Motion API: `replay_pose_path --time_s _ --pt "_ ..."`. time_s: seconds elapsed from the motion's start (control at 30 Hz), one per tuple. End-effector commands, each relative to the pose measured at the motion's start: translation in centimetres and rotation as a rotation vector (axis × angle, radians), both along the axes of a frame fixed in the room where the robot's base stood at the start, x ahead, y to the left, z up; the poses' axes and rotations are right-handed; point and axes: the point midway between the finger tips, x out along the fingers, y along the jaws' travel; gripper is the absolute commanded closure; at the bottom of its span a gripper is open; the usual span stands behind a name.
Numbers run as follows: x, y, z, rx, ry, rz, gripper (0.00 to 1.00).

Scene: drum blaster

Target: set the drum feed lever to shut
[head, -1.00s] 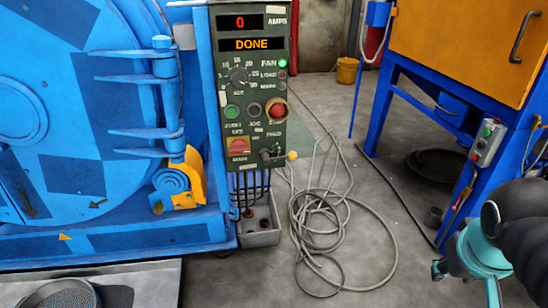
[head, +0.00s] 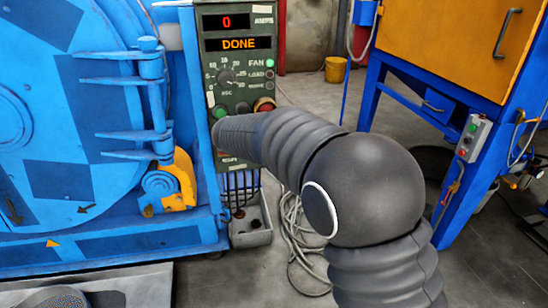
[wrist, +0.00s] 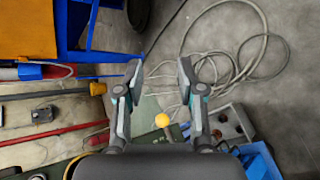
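The drum feed lever shows in the wrist view as a yellow ball knob (wrist: 162,120) on a dark stem. It lies between the fingers of my gripper (wrist: 160,75), nearer the palm than the fingertips. The fingers are apart and I see no clear contact with the knob. In the head view, my arm covers the lever and the lower right of the green control panel (head: 207,75). The panel's displays read 0 and DONE. My gripper is hidden there too. The lever's setting cannot be read.
The blue drum machine (head: 60,110) stands left of the panel. A grey open box (head: 252,237) sits below the panel, with coiled cable (head: 295,240) on the floor beside it. An orange cabinet (head: 450,40) on a blue frame stands at right.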

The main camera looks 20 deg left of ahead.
Motion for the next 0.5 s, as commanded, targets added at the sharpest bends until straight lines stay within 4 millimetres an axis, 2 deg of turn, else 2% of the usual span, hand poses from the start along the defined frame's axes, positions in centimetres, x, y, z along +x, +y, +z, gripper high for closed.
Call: replay_pose_path --time_s 0.03,0.2,0.33,0.4,0.5 --pt "0.2 3.1 -1.2 -0.049 -0.016 0.044 0.62" --pt "-0.2 11.3 -3.9 -0.185 -0.096 0.164 0.62" --pt "-1.0 15.6 -5.4 -0.252 -0.147 0.227 0.62" --pt "-1.4 17.1 -5.9 -0.274 -0.166 0.248 0.62" --pt "-1.7 18.2 -6.3 -0.292 -0.183 0.265 0.62"
